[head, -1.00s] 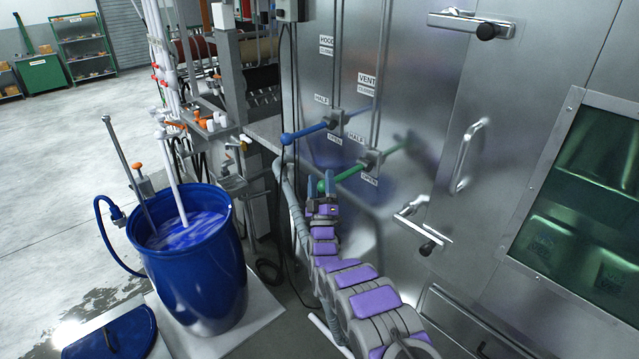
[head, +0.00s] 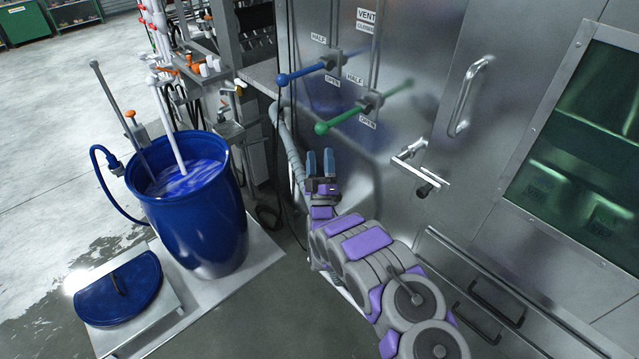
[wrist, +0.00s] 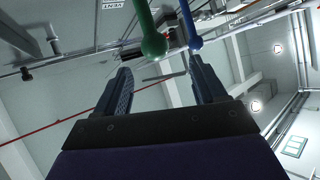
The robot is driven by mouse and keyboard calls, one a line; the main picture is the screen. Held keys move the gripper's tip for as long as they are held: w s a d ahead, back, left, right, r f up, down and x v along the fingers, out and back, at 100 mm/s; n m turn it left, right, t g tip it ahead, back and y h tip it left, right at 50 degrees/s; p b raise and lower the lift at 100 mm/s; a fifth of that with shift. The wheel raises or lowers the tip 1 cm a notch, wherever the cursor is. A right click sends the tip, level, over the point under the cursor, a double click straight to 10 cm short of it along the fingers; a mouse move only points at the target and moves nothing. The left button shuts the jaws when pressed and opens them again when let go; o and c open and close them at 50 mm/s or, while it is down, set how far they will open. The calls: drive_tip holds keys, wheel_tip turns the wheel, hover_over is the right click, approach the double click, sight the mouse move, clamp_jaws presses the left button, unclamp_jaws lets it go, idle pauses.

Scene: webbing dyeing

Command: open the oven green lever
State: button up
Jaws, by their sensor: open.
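The green lever (head: 350,115) sticks out from the metal oven front, with its round knob end toward the left, near an "OPEN" label. My gripper (head: 320,160) is open and empty, pointing up, just below the green lever's knob and apart from it. In the wrist view, my two fingers (wrist: 160,85) are spread, and the green lever (wrist: 154,42) shows above and beyond them, roughly between them. The blue lever (wrist: 193,40) shows near the right finger.
The blue lever (head: 305,73) sits above and left of the green one. A blue drum (head: 200,235) of liquid stands on the left, beside its lid (head: 118,290). A door latch (head: 425,178) and vertical handle (head: 470,95) stick out on the right.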

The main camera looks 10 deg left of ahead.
drive_tip(key=a+b+v, duration=0.1)
drive_tip(key=b+v, duration=0.1)
drive_tip(key=v, duration=0.4)
drive_tip(key=shift+s+d+f, duration=0.2)
drive_tip(key=shift+s+d, duration=0.05)
drive_tip(key=shift+d, duration=0.25)
idle(0.3)
drive_tip(key=shift+f, duration=0.1)
